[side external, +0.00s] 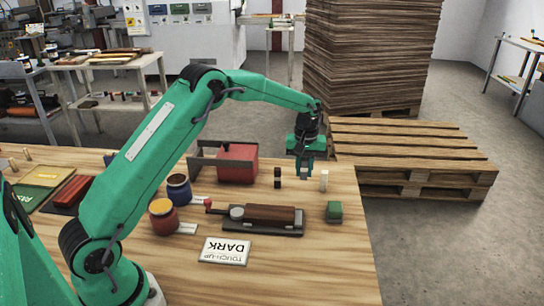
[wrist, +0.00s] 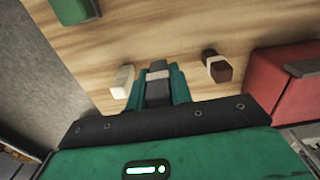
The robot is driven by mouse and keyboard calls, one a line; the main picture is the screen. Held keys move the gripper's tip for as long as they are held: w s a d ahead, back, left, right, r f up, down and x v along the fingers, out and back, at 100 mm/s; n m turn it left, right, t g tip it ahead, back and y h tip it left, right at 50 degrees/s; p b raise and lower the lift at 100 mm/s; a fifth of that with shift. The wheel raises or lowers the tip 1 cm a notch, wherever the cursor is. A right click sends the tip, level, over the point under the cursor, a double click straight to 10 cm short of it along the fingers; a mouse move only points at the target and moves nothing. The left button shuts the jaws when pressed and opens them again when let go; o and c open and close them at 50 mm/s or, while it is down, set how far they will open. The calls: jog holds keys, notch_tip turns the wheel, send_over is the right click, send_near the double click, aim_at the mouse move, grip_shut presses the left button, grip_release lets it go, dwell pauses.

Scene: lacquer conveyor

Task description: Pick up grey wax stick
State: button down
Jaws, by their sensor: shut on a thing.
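The grey wax stick (wrist: 157,92) is between the two fingers of my gripper (wrist: 159,82) in the wrist view, with a paler band across it. The fingers are shut on it. In the side view my gripper (side external: 304,172) points down at the far right part of the wooden bench, between a dark stick and a pale stick. There the fingers mostly hide the grey stick, and I cannot tell whether it touches the bench.
A dark brown stick (side external: 277,178) and a cream stick (side external: 323,180) stand close on either side. A red block (side external: 238,163), a green block (side external: 334,211), a black tray (side external: 284,229), jars (side external: 178,188) and a label card (side external: 224,251) are nearby. The front right bench is clear.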

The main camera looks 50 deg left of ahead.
jog(key=s+d+r, duration=0.3)
jog(key=d+r, duration=0.2)
jog(key=d, duration=0.3)
jog(key=shift+s+r, duration=0.15)
jog(key=shift+s, duration=0.1)
dwell(0.4)
jog(key=s+a, duration=0.2)
jog(key=s, duration=0.8)
jog(key=shift+a+r, duration=0.3)
jog(key=shift+r, duration=0.05)
jog(key=shift+s, duration=0.1)
